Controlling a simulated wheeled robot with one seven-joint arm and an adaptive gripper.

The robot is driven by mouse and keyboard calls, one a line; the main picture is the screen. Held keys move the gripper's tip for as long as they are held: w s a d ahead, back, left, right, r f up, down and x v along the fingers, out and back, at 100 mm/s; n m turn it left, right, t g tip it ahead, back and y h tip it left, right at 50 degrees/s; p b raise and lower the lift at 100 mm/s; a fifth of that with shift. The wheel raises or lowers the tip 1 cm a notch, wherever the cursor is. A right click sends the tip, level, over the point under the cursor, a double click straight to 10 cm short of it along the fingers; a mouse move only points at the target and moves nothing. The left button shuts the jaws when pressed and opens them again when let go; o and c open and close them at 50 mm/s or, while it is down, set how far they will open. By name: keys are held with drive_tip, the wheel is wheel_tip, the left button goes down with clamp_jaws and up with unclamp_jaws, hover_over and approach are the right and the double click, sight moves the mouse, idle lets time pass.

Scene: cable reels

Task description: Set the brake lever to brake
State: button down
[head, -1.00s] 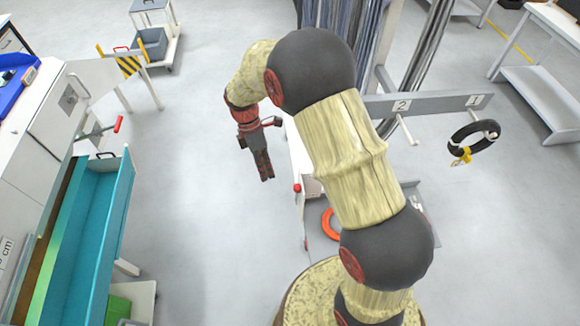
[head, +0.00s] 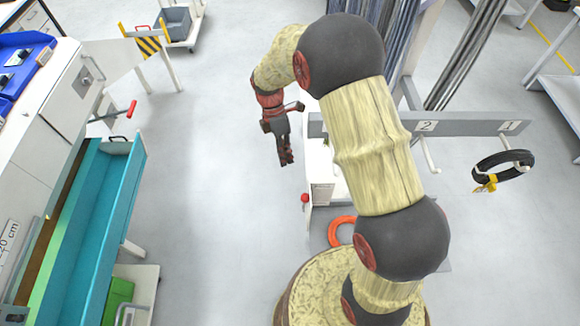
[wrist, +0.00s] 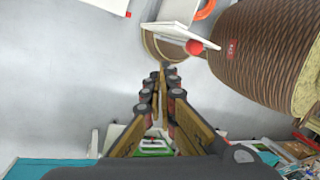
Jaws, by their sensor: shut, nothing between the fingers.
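A red ball knob (head: 305,198), which may belong to the brake lever, sits at the edge of a white panel right of centre in the head view. It also shows in the wrist view (wrist: 194,47), against a white plate. A second lever with a red grip (head: 126,112) stands on the left bench. I cannot tell from the pictures which one is the brake, nor its setting. My gripper (head: 287,158) hangs pointing down, shut and empty, over open floor between the two. In the wrist view its fingertips (wrist: 168,70) are together, apart from the knob.
A teal trough (head: 95,230) runs along the left bench. A grey rail (head: 465,124) numbered 1 and 2 carries a black cable coil (head: 503,165) at right. An orange ring (head: 341,230) lies low beside my base. The floor (head: 215,190) between bench and panel is clear.

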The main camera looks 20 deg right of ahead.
drive_tip(key=s+d+f+p, duration=0.1)
drive_tip(key=s+f, duration=0.6)
drive_tip(key=f, duration=0.1)
drive_tip(key=shift+f, duration=0.2)
idle(0.3)
